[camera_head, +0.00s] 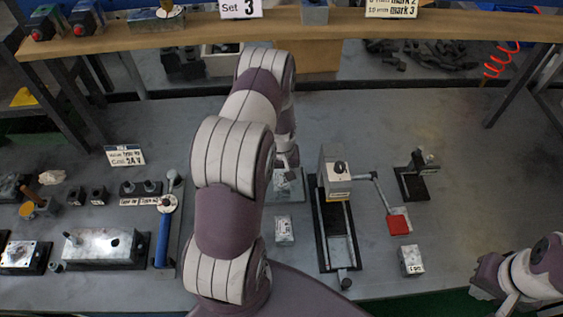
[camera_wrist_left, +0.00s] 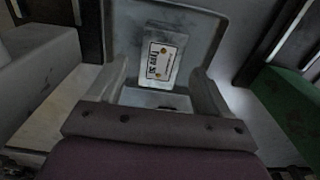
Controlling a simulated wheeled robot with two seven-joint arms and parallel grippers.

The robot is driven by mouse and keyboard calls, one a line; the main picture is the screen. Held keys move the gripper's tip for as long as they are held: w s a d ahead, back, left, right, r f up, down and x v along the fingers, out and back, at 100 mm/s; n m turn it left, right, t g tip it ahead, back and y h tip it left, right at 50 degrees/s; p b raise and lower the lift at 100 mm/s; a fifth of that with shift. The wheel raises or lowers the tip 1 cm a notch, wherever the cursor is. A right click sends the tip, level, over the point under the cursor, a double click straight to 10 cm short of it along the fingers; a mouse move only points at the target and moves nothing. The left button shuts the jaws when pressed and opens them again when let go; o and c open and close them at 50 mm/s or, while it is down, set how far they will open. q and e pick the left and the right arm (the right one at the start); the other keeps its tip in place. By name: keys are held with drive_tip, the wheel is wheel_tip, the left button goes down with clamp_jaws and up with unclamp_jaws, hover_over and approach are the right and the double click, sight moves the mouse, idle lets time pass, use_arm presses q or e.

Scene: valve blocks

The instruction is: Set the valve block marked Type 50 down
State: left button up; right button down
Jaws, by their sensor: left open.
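The valve block (camera_wrist_left: 158,58) has a white label, turned on its side, that seems to read Type 50. In the left wrist view it sits on a grey plate or tray (camera_wrist_left: 205,22), between the two fingers of my left gripper (camera_wrist_left: 165,88). The fingers are apart, with gaps to the block. In the head view my left gripper (camera_head: 288,160) is over a grey plate (camera_head: 287,188) at mid-table, and my arm and gripper largely hide the block there. My right gripper (camera_head: 498,296) is at the lower right, away from the blocks; its jaw opening is unclear.
A labelled block (camera_head: 284,229) lies just in front of the plate. A press-like fixture with a lever and red pad (camera_head: 398,225) stands to the right, with another small block (camera_head: 411,261) in front. A blue-handled tool (camera_head: 163,235) and several parts lie left. A wooden shelf (camera_head: 330,24) spans the back.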

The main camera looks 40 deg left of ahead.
sight(282, 180)
use_arm(q)
wheel_tip(282, 180, up, 9)
drive_tip(key=b, duration=0.2)
drive_tip(key=s+d+r+m, duration=0.4)
drive_tip(key=s+d+r, duration=0.1)
drive_tip(key=d, duration=0.3)
drive_tip(key=s+d+r+m+t, duration=0.1)
drive_tip(key=s+d+r+m, duration=0.3)
drive_tip(key=s+d+r, duration=0.2)
drive_tip(key=shift+d+r, duration=0.5)
drive_tip(key=shift+d, duration=0.5)
